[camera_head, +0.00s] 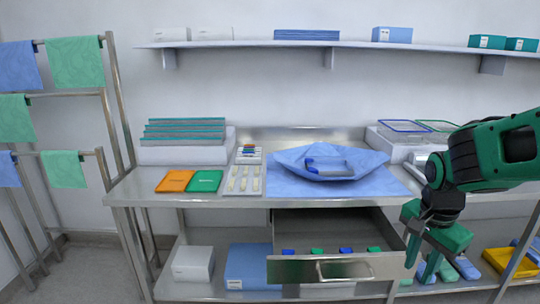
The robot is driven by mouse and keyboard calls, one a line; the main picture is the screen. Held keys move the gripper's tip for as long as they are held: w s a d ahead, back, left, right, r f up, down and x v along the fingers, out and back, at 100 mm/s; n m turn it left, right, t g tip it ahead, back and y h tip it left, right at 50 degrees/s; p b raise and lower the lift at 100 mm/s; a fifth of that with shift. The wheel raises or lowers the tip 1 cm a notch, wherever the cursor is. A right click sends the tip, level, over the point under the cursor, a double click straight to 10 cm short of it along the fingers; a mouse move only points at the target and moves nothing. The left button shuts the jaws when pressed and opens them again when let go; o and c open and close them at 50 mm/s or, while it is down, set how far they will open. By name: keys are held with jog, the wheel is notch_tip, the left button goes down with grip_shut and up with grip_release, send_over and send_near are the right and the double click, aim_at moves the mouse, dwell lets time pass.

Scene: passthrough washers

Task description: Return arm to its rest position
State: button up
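My green and black arm (490,158) reaches in from the right side of the head view, bent over the right part of the steel table. My gripper (421,264) points down in front of the table's front edge, just right of the pulled-out drawer (290,270). Its two fingers are apart and I see nothing held between them. The drawer stands open, with several small blue and green items along the inside of its front.
A blue wrap with a blue-handled item (328,168) lies on the steel table (140,188). Wire baskets (403,127) stand behind my arm. Orange (175,181) and green packs (205,181) lie left. Boxes and bottles fill the lower shelf. A towel rack (110,75) stands far left.

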jog(key=s+d+n, duration=0.3)
jog(key=s, duration=0.5)
jog(key=s+d+r+n+g+y, duration=0.1)
jog(key=s+d+n, duration=0.2)
jog(key=s, duration=0.6)
jog(key=shift+s+d+r+n, duration=0.2)
jog(key=shift+s+n, duration=0.05)
jog(key=shift+n, duration=0.25)
jog(key=shift+w+f, duration=0.25)
jog(key=shift+w, duration=0.4)
jog(key=shift+a, duration=0.1)
